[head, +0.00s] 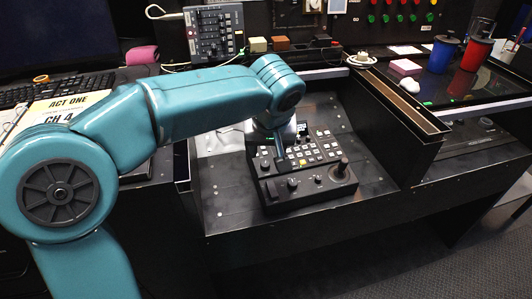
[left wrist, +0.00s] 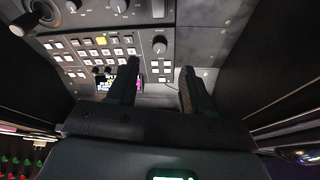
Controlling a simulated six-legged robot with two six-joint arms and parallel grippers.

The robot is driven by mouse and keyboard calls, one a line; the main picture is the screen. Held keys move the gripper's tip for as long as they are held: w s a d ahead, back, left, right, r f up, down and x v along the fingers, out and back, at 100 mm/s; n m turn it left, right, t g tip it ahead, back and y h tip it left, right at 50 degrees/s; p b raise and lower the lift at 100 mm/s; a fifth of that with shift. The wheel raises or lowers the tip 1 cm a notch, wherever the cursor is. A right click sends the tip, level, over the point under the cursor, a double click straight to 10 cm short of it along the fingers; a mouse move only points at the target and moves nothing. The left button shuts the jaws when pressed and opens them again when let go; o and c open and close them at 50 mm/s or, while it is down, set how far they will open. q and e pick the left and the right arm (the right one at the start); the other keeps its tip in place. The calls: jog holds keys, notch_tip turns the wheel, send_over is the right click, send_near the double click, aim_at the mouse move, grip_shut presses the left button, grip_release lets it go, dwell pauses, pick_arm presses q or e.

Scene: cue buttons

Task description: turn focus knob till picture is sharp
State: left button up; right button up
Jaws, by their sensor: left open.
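A black control panel (head: 312,195) with rows of white buttons, knobs and a joystick (head: 342,172) lies on the dark desk. My left gripper (head: 281,150) is over its left part, with the fingers pointing down. In the left wrist view my left gripper (left wrist: 158,80) is open, with nothing between its two dark fingers. A round dark knob (left wrist: 159,44) shows ahead of the gap between them, apart from both. I cannot read a label marking it as the focus knob. A small lit screen (left wrist: 133,84) is partly hidden behind one finger; its picture is too small to judge. My right gripper is not in view.
A raised dark divider (head: 410,110) borders the desk well on the right. Behind stand a grey mixer (head: 214,34) and small coloured blocks. Red and blue cups (head: 475,53) stand at the right.

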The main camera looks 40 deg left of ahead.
pick_arm(q)
jog(key=p+v, duration=0.2)
jog(key=v, duration=0.6)
jog(key=shift+s+r, duration=0.15)
jog(key=shift+r, duration=0.2)
jog(key=shift+d, duration=0.1)
